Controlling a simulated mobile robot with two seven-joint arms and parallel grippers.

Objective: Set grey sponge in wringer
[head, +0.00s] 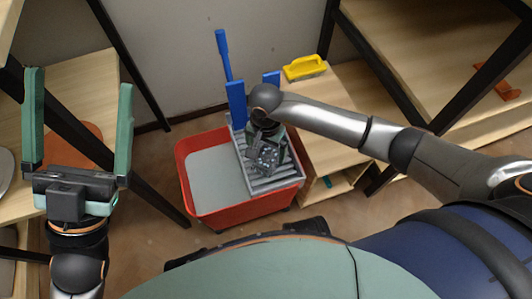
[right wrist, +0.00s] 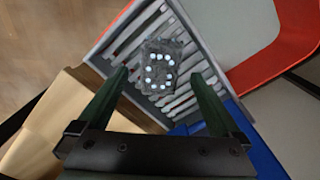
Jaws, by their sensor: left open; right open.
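The wringer (head: 285,180) is a grey slatted tray with blue parts, set over the right side of a red bucket (head: 190,180). The grey sponge (head: 268,157), dark with a ring of pale dots, lies on the slats inside the wringer. In the right wrist view the sponge (right wrist: 160,66) shows against the wringer slats (right wrist: 205,72). My right gripper (right wrist: 160,78) is open above the wringer, its fingers apart on either side of the view of the sponge. In the head view its fingers are mostly hidden. My left gripper (head: 80,85) is open and empty at the left.
A yellow-handled float (head: 305,67) sits on a low wooden shelf (head: 350,100) right of the bucket. An orange tool (head: 497,84) lies on the shelf at far right. A wooden shelf unit (head: 85,75) stands behind my left gripper. Brown floor is bare left of the bucket.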

